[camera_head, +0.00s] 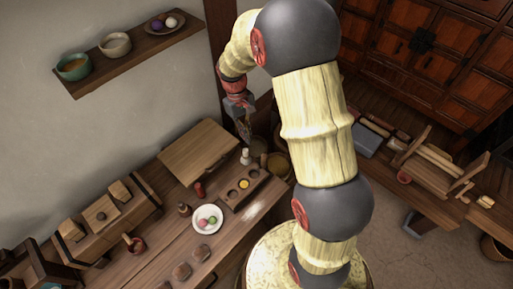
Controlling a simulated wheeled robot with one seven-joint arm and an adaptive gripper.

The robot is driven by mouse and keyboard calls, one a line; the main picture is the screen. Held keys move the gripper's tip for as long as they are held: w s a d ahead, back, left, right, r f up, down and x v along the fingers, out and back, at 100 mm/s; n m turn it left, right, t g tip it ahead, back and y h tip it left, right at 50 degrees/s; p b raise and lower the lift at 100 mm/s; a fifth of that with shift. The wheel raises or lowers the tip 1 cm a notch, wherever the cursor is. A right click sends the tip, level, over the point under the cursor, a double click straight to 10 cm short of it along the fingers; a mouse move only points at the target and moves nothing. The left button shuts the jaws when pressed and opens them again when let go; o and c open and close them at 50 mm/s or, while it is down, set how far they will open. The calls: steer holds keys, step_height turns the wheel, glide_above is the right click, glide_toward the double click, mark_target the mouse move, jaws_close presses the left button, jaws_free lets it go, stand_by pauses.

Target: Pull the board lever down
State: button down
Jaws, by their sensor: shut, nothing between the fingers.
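My gripper (245,132) hangs at the end of my arm, pointing down near the back right end of the workbench. Its fingers are small and dark in this view and look shut, with nothing seen between them. A flat wooden board (198,152) lies to its left, at the back of the bench. I cannot make out a board lever for certain; the gripper and arm may hide it. I cannot tell whether the gripper touches anything.
The workbench (150,262) holds a white plate (207,219) with coloured balls, a tray with round hollows (243,184), a pale bottle (245,157) and wooden boxes (100,213). A wall shelf (122,60) carries bowls. Another bench (430,205) stands at right, with floor between.

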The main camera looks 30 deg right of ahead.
mark_target(264, 162)
steer(key=w+d+f+n, duration=0.2)
steer(key=w, duration=0.4)
steer(key=shift+w+d+f, duration=0.15)
steer(key=shift+w+d, duration=0.1)
steer(key=shift+w, duration=0.1)
steer(key=s+d+f+b, duration=0.1)
steer(key=s+f+b, duration=0.2)
steer(key=s+f, duration=0.3)
steer(key=x, duration=0.3)
steer(key=shift+w+d+f, duration=0.2)
steer(key=shift+d+f, duration=0.15)
